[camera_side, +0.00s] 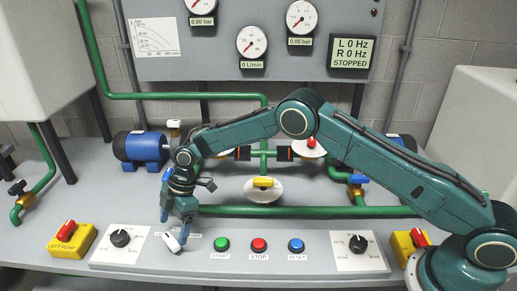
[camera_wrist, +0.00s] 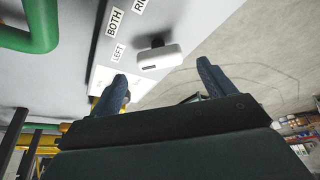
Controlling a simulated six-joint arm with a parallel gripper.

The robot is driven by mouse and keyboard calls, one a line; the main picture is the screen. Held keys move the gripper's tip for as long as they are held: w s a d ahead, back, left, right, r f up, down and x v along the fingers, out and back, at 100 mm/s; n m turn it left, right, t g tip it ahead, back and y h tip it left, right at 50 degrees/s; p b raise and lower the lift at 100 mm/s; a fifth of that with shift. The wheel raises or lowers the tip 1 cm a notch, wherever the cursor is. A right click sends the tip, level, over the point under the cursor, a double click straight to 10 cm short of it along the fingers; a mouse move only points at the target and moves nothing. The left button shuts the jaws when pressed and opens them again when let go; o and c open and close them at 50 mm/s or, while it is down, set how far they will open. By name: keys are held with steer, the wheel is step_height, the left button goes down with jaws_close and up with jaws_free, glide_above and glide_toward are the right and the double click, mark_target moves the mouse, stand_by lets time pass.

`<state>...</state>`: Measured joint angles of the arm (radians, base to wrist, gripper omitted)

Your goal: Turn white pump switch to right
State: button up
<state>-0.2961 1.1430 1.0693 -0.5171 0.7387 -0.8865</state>
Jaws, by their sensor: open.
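The white pump switch (camera_side: 172,243) is a small white handle at the front of the grey panel, between the left dial and the green button. In the wrist view the white switch (camera_wrist: 161,57) has a dark mark near its left end, on the side of the LEFT label (camera_wrist: 118,53). The BOTH label (camera_wrist: 115,22) and a partly cut-off third label lie further up. My gripper (camera_side: 175,222) points down just above the switch. Its blue fingers are open and empty, and the switch shows ahead of the gap between the fingertips (camera_wrist: 162,76). I see no contact.
Green START (camera_side: 221,244), red STOP (camera_side: 259,245) and blue RESET (camera_side: 297,246) buttons lie to the right. A black dial (camera_side: 120,238) and yellow LEFT PUMP box (camera_side: 72,240) are to the left. A green pipe (camera_side: 300,211) runs behind. The display (camera_side: 351,53) reads STOPPED.

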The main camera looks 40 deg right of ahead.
mark_target(171, 238)
steer(key=shift+x, duration=2)
steer(key=shift+c, duration=0.4)
steer(key=c, duration=0.9)
